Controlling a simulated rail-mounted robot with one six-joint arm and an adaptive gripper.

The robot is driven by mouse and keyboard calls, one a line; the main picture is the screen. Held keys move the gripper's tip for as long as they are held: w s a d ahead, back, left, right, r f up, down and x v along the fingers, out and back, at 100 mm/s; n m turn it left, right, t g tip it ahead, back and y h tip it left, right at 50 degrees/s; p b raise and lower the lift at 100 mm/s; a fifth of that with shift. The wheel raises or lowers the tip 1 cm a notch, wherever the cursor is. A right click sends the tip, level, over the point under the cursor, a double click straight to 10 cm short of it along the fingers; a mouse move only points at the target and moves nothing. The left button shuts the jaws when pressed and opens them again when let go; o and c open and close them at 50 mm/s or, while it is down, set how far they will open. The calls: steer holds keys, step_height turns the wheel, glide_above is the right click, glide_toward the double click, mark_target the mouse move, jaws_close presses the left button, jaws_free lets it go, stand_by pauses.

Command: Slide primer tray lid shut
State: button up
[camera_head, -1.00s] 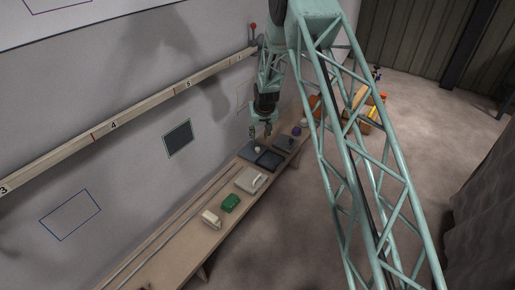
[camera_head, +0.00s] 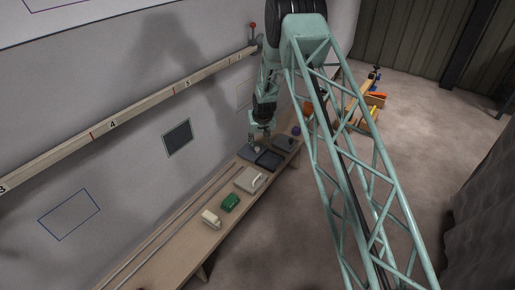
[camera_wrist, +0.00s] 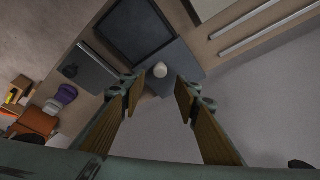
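The primer tray (camera_head: 268,160) is a dark, shallow, open square box on the bench, and it also shows at the top of the wrist view (camera_wrist: 135,33). A flat grey lid (camera_head: 246,153) with a pale round knob (camera_wrist: 160,69) sits at the tray's wall side, leaving the dark inside showing. In the wrist view the lid (camera_wrist: 184,58) is partly hidden behind the knob. My gripper (camera_wrist: 158,82) is open above the lid, its fingers apart on either side of the knob in the picture. I cannot tell whether they are level with it.
A grey plate with a dark knob (camera_wrist: 93,67) lies beside the tray, with a purple object (camera_wrist: 66,94) beyond. On the other side are a pale block with a handle (camera_head: 251,180), a green object (camera_head: 230,202) and a cream object (camera_head: 211,219). Long rods run along the wall side.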

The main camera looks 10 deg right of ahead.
mark_target(257, 148)
steer(key=shift+x, duration=3.45)
steer(key=shift+c, duration=0.7)
jaws_close()
